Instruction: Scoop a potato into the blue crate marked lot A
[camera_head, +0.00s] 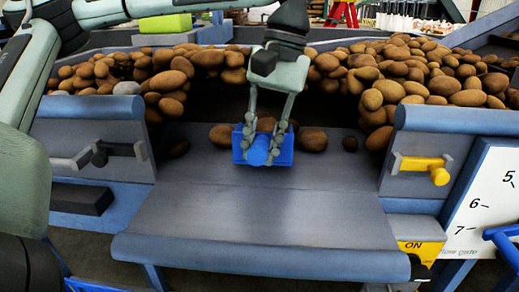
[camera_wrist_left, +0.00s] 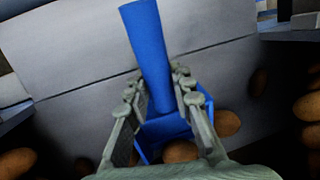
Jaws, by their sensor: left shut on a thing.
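My left gripper (camera_head: 263,132) is shut on the handle of a blue scoop (camera_head: 282,152), over the middle of the grey chute. In the left wrist view the scoop's handle (camera_wrist_left: 148,50) rises between the fingers and its pan (camera_wrist_left: 165,132) lies below them. One potato (camera_wrist_left: 180,151) shows at the pan; I cannot tell whether it is inside. Loose potatoes lie left (camera_head: 222,136) and right (camera_head: 312,140) of the scoop. A blue edge (camera_head: 92,285) shows at the bottom left; no lot A mark is readable. My right gripper is not in view.
Large potato heaps (camera_head: 440,75) fill the back and both sides. A grey latch handle (camera_head: 95,155) is on the left panel, a yellow one (camera_head: 438,176) on the right. A numbered scale board (camera_head: 487,200) stands at right. The chute's front plate (camera_head: 250,215) is bare.

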